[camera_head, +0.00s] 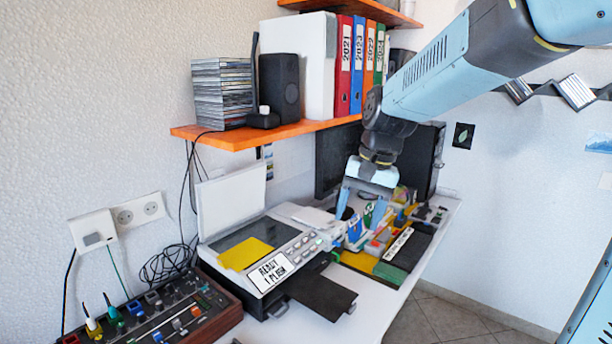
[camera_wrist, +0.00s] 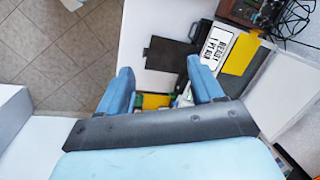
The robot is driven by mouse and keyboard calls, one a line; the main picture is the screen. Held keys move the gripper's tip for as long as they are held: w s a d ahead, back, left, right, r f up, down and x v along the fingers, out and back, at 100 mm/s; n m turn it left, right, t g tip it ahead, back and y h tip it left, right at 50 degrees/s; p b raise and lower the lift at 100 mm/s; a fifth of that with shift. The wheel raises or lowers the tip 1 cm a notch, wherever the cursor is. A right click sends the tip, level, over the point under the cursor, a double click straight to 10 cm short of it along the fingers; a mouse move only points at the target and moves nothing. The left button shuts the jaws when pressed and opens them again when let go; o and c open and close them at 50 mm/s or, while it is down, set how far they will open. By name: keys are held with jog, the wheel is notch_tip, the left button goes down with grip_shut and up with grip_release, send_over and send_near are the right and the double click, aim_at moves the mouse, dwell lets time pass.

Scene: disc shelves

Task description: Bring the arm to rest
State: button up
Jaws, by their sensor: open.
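My arm (camera_head: 432,72) reaches in from the upper right in the head view and bends down over the desk. My gripper (camera_head: 357,222) points down at the right of the printer, above a cluttered area of small coloured items. In the wrist view my gripper (camera_wrist: 162,85) shows its two blue fingers spread apart, with nothing held between them. The fingers partly hide the coloured items below. I cannot tell whether the fingertips touch anything.
A printer (camera_head: 297,240) with a raised white lid and a yellow sheet stands left of my gripper. An orange shelf (camera_head: 235,138) with discs and binders hangs above the desk. A control box (camera_head: 165,312) sits front left. Open floor (camera_head: 440,305) lies at right.

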jog(key=s+d+r+n+t+h, duration=0.2)
jog(key=s+d+t, duration=0.3)
jog(key=s+d, duration=0.8)
jog(key=shift+s+r+t, duration=0.3)
jog(key=shift+s+r, duration=0.3)
